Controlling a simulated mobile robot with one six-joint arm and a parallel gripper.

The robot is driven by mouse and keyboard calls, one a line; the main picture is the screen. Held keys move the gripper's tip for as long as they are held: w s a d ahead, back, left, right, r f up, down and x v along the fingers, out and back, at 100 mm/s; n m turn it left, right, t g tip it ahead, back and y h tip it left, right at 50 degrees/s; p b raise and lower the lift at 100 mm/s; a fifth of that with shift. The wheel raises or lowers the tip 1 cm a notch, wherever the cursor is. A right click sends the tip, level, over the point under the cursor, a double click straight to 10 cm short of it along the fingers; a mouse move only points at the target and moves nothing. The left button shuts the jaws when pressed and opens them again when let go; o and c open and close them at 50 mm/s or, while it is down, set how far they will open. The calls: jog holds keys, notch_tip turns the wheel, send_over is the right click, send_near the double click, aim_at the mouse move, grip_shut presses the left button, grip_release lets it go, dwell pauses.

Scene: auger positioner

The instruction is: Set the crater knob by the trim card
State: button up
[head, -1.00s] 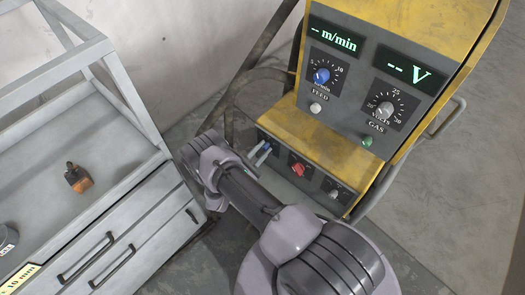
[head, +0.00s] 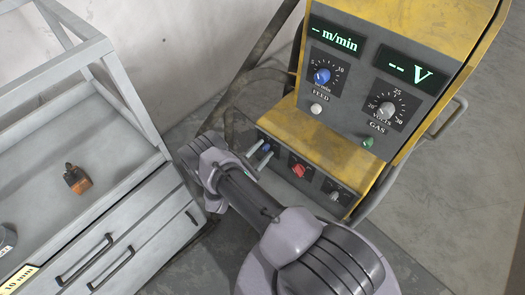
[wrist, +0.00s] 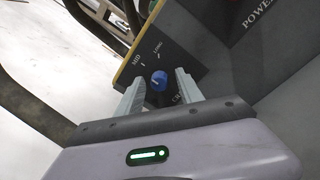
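The crater knob (wrist: 159,79) is blue and sits on a dark panel, with MID, LONG and part of a word starting "CRA" printed around it in the wrist view. It also shows small in the head view (head: 266,148), at the left of the lower panel. My gripper (wrist: 158,84) is open, with one grey finger on each side of the knob. I cannot tell whether either finger touches it. A yellow card (head: 20,279) reading what looks like 1.0 mm is at the lower left of the head view, partly cut off. I cannot tell if it is the trim card.
The yellow machine (head: 420,35) carries a blue feed knob (head: 322,76), a grey volts knob (head: 387,110), a red knob (head: 298,171) and a grey lower knob (head: 334,196). A grey cart (head: 130,185) with an orange-brown object (head: 77,179) stands left.

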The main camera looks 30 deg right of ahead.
jog(key=r+p+v, duration=0.1)
jog(key=p+v, duration=0.2)
jog(key=v, duration=1.4)
jog(key=shift+a+f, duration=0.25)
jog(key=shift+f, duration=0.25)
jog(key=shift+s, duration=0.1)
